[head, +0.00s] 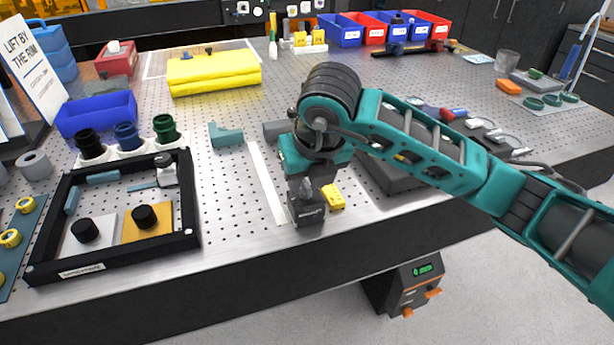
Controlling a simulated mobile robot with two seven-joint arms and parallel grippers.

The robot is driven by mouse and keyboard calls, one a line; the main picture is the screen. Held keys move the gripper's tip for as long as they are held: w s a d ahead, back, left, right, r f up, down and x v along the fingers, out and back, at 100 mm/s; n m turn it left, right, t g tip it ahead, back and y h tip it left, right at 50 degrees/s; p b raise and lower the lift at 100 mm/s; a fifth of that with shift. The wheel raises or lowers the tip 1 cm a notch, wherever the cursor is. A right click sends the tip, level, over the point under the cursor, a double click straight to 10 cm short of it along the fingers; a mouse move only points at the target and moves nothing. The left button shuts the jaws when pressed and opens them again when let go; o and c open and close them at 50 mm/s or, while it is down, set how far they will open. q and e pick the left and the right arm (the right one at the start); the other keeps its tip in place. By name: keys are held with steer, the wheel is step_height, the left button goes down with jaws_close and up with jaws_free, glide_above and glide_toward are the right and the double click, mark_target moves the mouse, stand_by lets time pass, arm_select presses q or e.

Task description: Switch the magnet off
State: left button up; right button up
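A small dark block (307,213) with a pale label on its front stands near the front edge of the optical table; it looks like the magnet base. A small grey upright part shows just above it; I cannot tell if that is its knob or a fingertip. My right gripper (306,186) points down directly over the block, at or very close to its top. The fingers are small and overlap the block's top, so their opening and any contact are unclear. My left gripper is out of view.
A yellow piece (334,198) sits right beside the block. A black frame (190,238) with parts inside stands to the left. A teal bracket (226,135), blue bin (97,115) and yellow cloth-like slab (213,75) lie farther back. A pale strip (268,184) runs left of the block.

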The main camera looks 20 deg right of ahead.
jaws_close()
stand_by(0.3)
